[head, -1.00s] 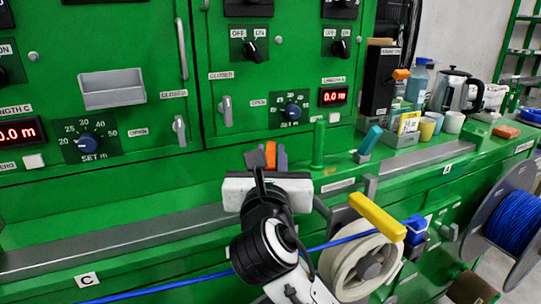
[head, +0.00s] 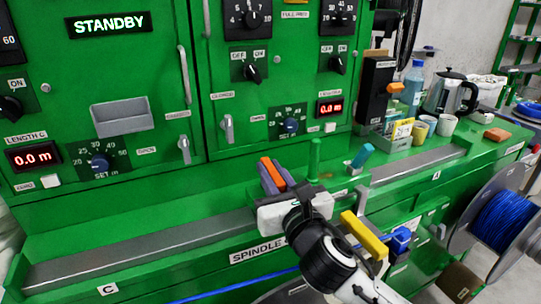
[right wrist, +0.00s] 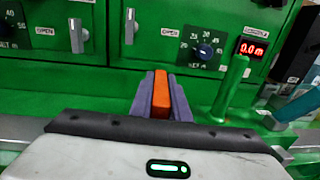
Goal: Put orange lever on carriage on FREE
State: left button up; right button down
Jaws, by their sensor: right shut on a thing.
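The orange lever (head: 271,172) shows as a small orange bar above the grey rail, left of a green post. My right gripper (head: 273,176) is shut on it, with a purple finger on each side. In the right wrist view the orange lever (right wrist: 161,95) stands between the purple fingers (right wrist: 161,98). The carriage and the lever's lower part are hidden behind my gripper body, and I cannot read a FREE mark. My left gripper is not in view.
A green post (head: 314,157) and a teal-handled lever (head: 362,156) stand to the right. A yellow bar (head: 364,235) lies below right, near a blue block (head: 400,240). A blue cable (head: 240,287) runs below the bench. A kettle (head: 452,92) and cups stand at the far right.

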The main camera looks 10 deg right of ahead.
aim_at(283, 190)
jog(key=shift+y, duration=0.4)
jog(key=c, duration=1.7)
grip_release()
jog(key=s, duration=0.3)
jog(key=s+d, duration=0.1)
jog(key=s, duration=0.6)
jog(key=shift+s+d+b, duration=0.1)
jog(key=shift+d+b, duration=0.15)
jog(key=shift+b, duration=0.1)
